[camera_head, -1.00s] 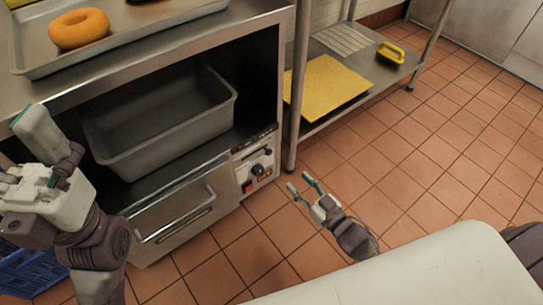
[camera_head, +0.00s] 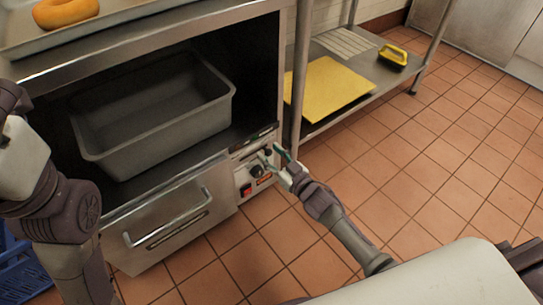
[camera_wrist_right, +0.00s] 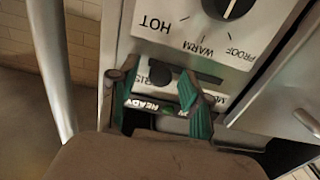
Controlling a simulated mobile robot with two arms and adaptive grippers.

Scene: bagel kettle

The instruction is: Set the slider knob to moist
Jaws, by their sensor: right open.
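The control panel (camera_head: 250,178) is on the front of the metal cabinet. In the right wrist view it appears turned upside down, with a dark slider slot (camera_wrist_right: 205,77) and a dark slider knob (camera_wrist_right: 160,77) at the slot's left end, beside partly covered letters. An "M" of a partly hidden label shows near the slot's right end. My right gripper (camera_head: 273,156) is open at the panel. In the wrist view its green-tipped fingers (camera_wrist_right: 157,92) are on either side of the knob; contact is unclear. My left arm is at the left edge, its fingertips out of view.
A rotary knob (camera_wrist_right: 230,6) with HOT, WARM and PROOF marks is near the slider. A red switch (camera_head: 246,190) is lower on the panel. A grey bin (camera_head: 155,125) sits in the cabinet opening. A metal shelf leg (camera_head: 299,85) stands close right of the panel.

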